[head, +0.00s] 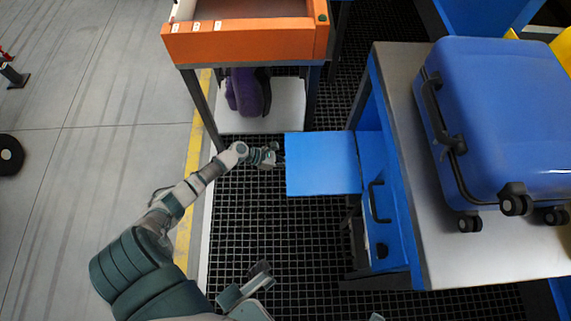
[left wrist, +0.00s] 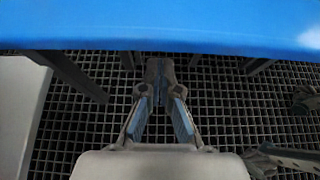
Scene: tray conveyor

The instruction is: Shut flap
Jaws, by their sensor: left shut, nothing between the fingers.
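The flap (head: 322,163) is a flat blue panel that stands out to the left from the side of the blue-framed bench (head: 398,205). In the left wrist view the flap (left wrist: 150,28) crosses the top as a wide blue band. My left gripper (head: 279,157) is just off the flap's left edge. In the left wrist view its fingers (left wrist: 157,72) are closed together with nothing between them; I cannot tell whether the tips touch the flap. My right gripper (head: 246,282) is low in the head view, its fingers apart and empty, well below the flap.
A black handle (head: 376,202) sits on the bench side, right of the flap. An orange-edged tray stand (head: 245,46) is at the top, with a purple item (head: 244,92) beneath. Dark grating (head: 260,230) is clear below.

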